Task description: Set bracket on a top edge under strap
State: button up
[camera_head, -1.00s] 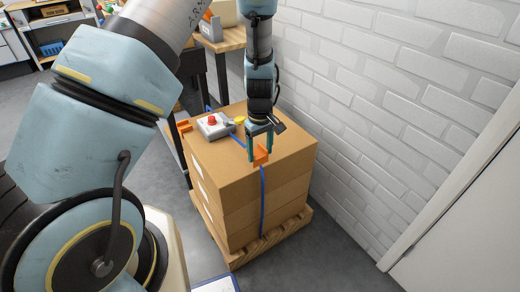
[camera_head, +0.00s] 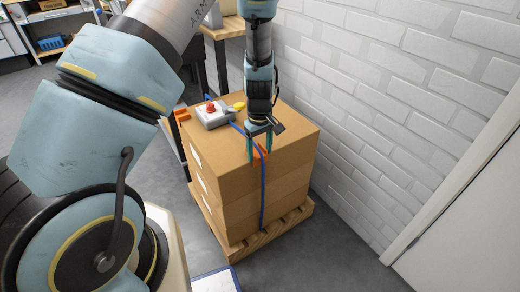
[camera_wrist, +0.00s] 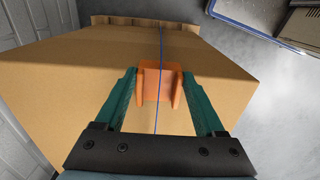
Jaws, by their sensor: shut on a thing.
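The orange bracket (camera_wrist: 160,69) is an angled piece with raised sides. It sits between the teal fingers of my gripper (camera_wrist: 160,97), which is shut on it. In the head view, my gripper (camera_head: 260,148) is at the near top edge of the box stack (camera_head: 220,170), and the fingers partly hide the bracket. The blue strap (camera_head: 263,190) runs down the stack's near face. In the wrist view, the strap (camera_wrist: 162,45) lines up with the bracket's middle and shows between its raised sides. Whether the bracket rests fully on the edge is unclear.
A grey device with a red button (camera_head: 212,113) sits on the box top, beside a small yellow part (camera_head: 239,106). Another orange bracket (camera_head: 182,115) is at the stack's left edge. The stack stands on a wooden pallet (camera_head: 270,234), near a white brick wall (camera_head: 400,90).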

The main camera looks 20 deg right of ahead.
dwell(0.4)
jog(key=o, duration=1.3)
jog(key=shift+r, duration=0.2)
jog(key=shift+r+p, duration=0.9)
jog(key=shift+p, duration=0.05)
jog(key=shift+r, duration=0.1)
notch_tip(320, 180, up, 6)
jog(key=p, duration=0.5)
